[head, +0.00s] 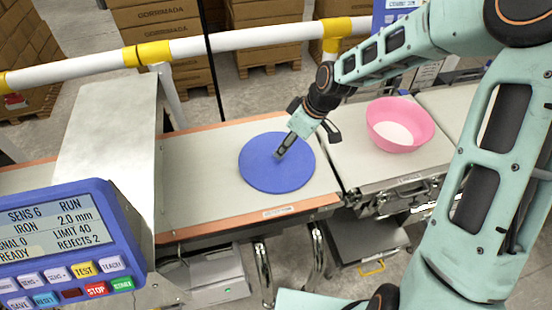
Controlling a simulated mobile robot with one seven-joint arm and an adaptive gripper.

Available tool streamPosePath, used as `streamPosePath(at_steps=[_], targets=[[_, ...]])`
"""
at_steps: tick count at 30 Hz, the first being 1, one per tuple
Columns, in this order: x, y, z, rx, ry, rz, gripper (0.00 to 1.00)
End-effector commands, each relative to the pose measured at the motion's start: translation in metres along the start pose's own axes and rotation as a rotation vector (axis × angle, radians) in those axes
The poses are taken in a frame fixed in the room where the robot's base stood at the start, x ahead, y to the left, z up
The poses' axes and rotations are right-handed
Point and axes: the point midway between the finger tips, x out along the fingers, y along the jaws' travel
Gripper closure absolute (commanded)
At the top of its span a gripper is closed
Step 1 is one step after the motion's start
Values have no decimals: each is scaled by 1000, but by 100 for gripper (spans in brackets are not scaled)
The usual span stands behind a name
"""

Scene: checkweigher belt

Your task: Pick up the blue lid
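The blue lid (262,170) is a flat round disc lying on the pale belt, near the belt's right end. My gripper (280,155) reaches down from the upper right, with its fingertips over the lid's upper right part. From this view I cannot tell whether the fingers touch the lid or hover just above it. The fingers look close together, but their gap is not clear. The lid looks flat on the belt. No wrist view is given.
A pink bowl (400,115) stands on the neighbouring section to the right. A metal detector housing (110,140) spans the belt at left, with a blue control panel (60,240) in front. A white and yellow rail (230,40) runs behind. The belt (200,190) left of the lid is clear.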

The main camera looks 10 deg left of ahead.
Motion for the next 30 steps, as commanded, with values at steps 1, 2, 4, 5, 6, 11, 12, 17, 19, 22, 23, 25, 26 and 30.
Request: streamPosePath(at_steps=[1,2,4,5,6,11,12,17,19,22,23,25,26,30], targets=[[3,0,0,0,0,0,57],[4,0,0,0,0,0,57],[8,-1,-1,0,0,-2,57],[11,-1,-1,-1,-1,-2,57],[16,-1,-2,-1,-1,-3,57],[38,-1,-5,-1,-1,-2,57],[43,-1,-5,-1,-1,-3,57],[55,0,-4,0,0,0,57],[56,0,-4,0,0,0,57],[56,0,-4,0,0,1,57],[56,0,-4,1,0,1,57],[56,0,-4,1,0,1,61],[56,0,-4,1,0,1,64],[55,0,-4,0,0,1,80]])
